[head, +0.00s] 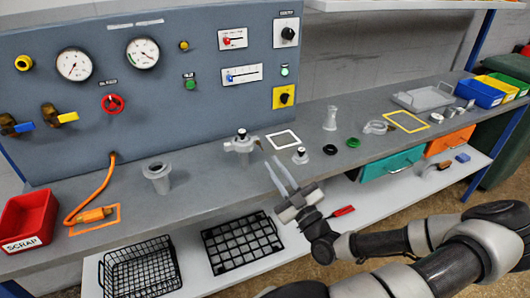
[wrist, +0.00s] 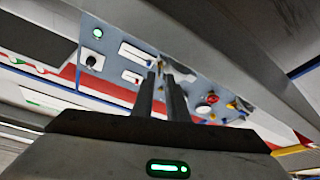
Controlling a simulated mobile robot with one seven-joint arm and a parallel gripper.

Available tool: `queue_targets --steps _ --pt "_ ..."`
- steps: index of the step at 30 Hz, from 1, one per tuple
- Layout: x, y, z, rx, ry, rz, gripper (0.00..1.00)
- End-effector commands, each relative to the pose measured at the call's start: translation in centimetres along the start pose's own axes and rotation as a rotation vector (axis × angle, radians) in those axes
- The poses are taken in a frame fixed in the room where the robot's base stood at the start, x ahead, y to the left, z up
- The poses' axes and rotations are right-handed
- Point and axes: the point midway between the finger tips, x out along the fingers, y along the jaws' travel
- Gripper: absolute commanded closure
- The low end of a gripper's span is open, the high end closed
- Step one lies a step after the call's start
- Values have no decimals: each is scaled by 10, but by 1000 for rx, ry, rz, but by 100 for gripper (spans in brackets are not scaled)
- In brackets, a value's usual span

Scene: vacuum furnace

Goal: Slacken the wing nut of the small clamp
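A pale grey fitting with a black-topped upright part (head: 242,143) stands on the bench, left of and beyond my fingertips. A smaller pale piece with a black top (head: 300,155) stands to their right. A pale ring-shaped clamp (head: 376,127) lies farther right. I cannot make out a wing nut or tell for sure which piece is the small clamp. My gripper (head: 268,163) is over the front part of the bench, its two fingers slightly apart with nothing between them. The fingers also show in the wrist view (wrist: 162,80), pointing towards the panel; no clamp is visible there.
A grey gauge panel (head: 200,120) stands behind the bench. A pale flanged tube (head: 157,177), an orange-handled hose tool (head: 95,215) and a red scrap bin (head: 28,220) are at left. Coloured bins (head: 480,93) stand far right.

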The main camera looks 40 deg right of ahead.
Motion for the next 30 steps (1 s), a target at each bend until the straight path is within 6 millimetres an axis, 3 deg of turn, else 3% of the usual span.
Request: queue_targets --steps 3,10,21,24,30 --pt "24 0 -1 0 3 -1 87" --pt "50 0 0 0 0 -1 87" --pt "55 0 1 0 -2 0 87" --pt "55 0 1 0 -2 0 100" --pt "55 0 1 -2 -2 -2 100"
